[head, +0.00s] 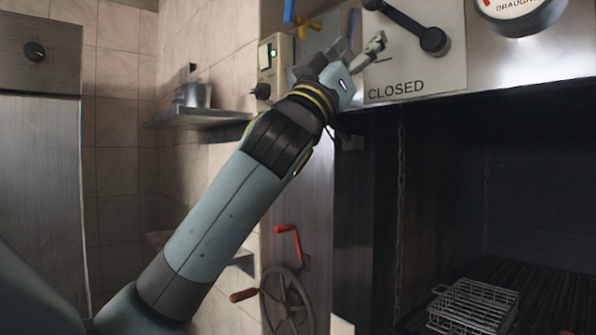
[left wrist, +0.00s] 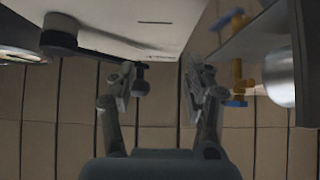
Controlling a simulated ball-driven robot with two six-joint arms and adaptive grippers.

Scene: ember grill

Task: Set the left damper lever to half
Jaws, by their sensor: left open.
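The black damper lever (head: 405,27) is on a pale plate (head: 415,75) marked CLOSED at its lower edge. Its large round end (head: 434,41) is at lower right, and its bar slants up and left to a smaller end at the top edge. My left gripper (head: 362,40) is open beside the plate, left of the lever. In the left wrist view, the lever's small knob (left wrist: 139,88) appears just beside the left finger of my open gripper (left wrist: 165,88); I cannot tell whether they touch. My right gripper is not in view.
A draught gauge (head: 520,8) is right of the plate. Blue and yellow valve handles (head: 303,22) and a switch box with a green light (head: 272,58) are at left. Below are the dark grill opening, a wire basket (head: 472,306) and a handwheel (head: 287,300).

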